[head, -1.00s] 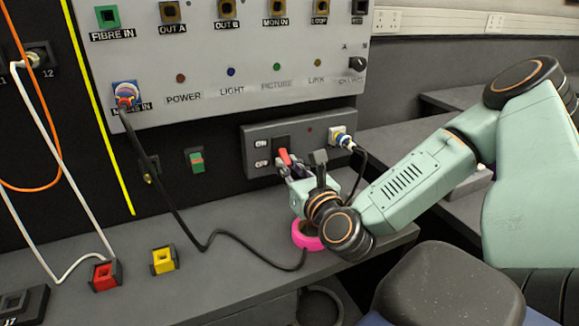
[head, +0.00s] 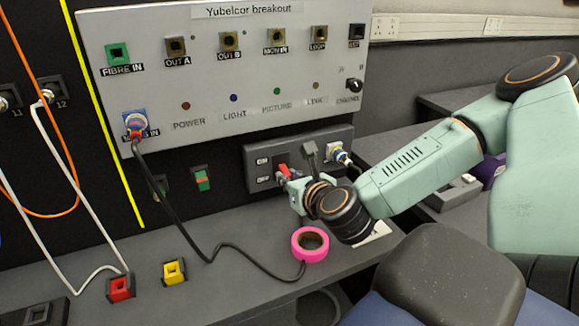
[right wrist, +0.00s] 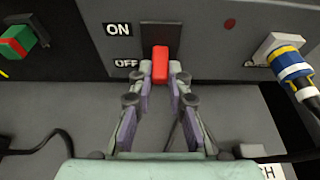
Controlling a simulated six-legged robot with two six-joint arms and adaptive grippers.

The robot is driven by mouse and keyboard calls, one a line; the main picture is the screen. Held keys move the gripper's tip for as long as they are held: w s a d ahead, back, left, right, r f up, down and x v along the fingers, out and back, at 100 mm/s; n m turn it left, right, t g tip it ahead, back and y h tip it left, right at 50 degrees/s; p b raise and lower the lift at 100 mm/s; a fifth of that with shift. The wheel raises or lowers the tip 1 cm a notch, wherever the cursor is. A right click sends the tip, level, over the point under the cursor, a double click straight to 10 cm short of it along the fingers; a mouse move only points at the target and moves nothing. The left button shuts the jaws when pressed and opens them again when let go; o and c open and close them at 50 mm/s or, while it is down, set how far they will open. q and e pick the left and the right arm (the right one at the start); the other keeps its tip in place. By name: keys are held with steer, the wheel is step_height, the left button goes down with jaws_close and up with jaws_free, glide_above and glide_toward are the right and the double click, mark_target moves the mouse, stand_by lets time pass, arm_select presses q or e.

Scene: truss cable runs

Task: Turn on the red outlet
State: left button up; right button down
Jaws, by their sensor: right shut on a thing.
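The red outlet switch is a red lever (head: 282,169) on a dark grey outlet box (head: 328,164) under the breakout panel. In the right wrist view the red lever (right wrist: 160,62) sits low in its black recess, level with the OFF label (right wrist: 126,63) and below the ON label (right wrist: 118,30). My right gripper (right wrist: 160,76) is shut on the lever, one finger on each side. In the head view my right gripper (head: 287,177) reaches it from below right and hides part of it. My left gripper is not in view.
A plug (head: 336,153) with a dark cable sits right of the switch. A pink tape roll (head: 297,252) lies on the bench below the arm. Red (head: 121,289) and yellow (head: 174,271) sockets stand at the left. A black cable crosses the bench. A green-red switch (head: 202,180) is left.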

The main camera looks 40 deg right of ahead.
mark_target(285, 169)
steer(key=r+g+p, duration=0.1)
steer(key=g+p, duration=0.1)
steer(key=p, duration=0.1)
steer(key=r+g+y+p, duration=0.1)
steer(key=g+p, duration=0.1)
steer(key=r+g+y+p, duration=0.1)
steer(key=g+p, duration=0.1)
steer(key=p, duration=0.1)
steer(key=shift+w+d+r+p, duration=0.15)
steer(key=shift+w+p, duration=0.2)
steer(key=shift+w, duration=0.05)
steer(key=shift+w+r+g+y+p, duration=0.15)
steer(key=shift+g+p, duration=0.35)
steer(key=shift+p, duration=0.35)
steer(key=shift+w+g+y+p, duration=0.15)
steer(key=shift+g+p, duration=0.35)
steer(key=shift+p, duration=0.35)
steer(key=shift+s, duration=0.1)
steer(key=c, duration=1.3)
jaws_free()
steer(key=shift+v, duration=3.7)
